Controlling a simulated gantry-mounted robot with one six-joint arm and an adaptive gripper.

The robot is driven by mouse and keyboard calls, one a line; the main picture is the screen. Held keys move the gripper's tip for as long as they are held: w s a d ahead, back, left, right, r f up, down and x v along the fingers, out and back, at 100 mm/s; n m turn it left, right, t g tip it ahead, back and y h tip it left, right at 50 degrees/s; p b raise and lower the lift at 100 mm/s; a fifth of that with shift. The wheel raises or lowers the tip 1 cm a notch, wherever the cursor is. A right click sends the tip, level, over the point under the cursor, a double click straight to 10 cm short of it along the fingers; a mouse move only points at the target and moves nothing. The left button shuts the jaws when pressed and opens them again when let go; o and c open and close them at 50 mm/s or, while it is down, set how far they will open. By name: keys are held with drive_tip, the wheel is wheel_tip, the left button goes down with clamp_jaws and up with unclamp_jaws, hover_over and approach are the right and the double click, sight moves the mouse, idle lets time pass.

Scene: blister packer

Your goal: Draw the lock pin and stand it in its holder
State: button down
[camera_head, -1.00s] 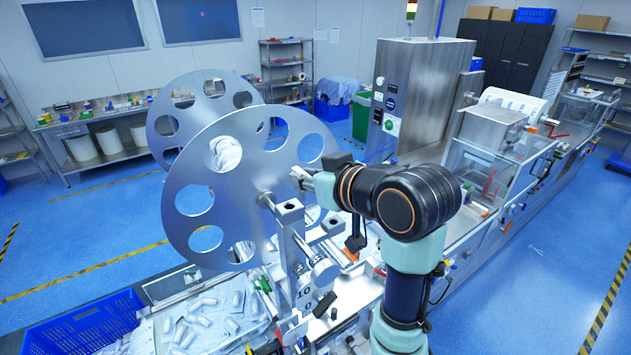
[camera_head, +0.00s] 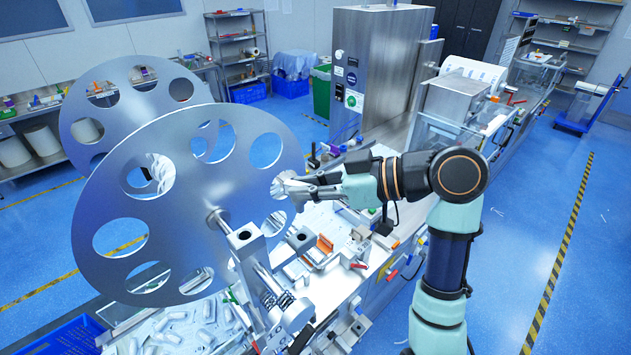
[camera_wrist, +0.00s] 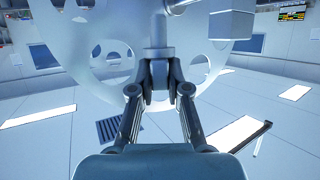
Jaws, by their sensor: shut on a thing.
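My gripper (camera_head: 285,187) is raised in front of the right part of the near reel disc, above the machine bed. In the wrist view my gripper (camera_wrist: 158,82) is shut on a grey pin-like part with a wider collar (camera_wrist: 158,53), which I take to be the lock pin. The part is hard to make out in the head view. A small block with a dark hole (camera_head: 300,237) stands below the gripper and may be the holder. I cannot tell for certain.
The large metal reel disc (camera_head: 100,205) is close to the gripper. Its shaft (camera_head: 214,220) and the post with a holed top block (camera_head: 245,237) stand to the lower left. An orange-marked fixture (camera_head: 322,247) is on the bed. The blue floor at right is clear.

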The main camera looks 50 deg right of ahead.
drive_tip(key=b, duration=0.4)
hover_over(309, 238)
drive_tip(key=shift+f, duration=2.9)
drive_tip(key=shift+f+b, duration=1.05)
drive_tip(key=shift+f, duration=0.95)
drive_tip(key=c, duration=1.1)
unclamp_jaws()
drive_tip(key=shift+o, duration=0.2)
drive_tip(key=v, duration=1.2)
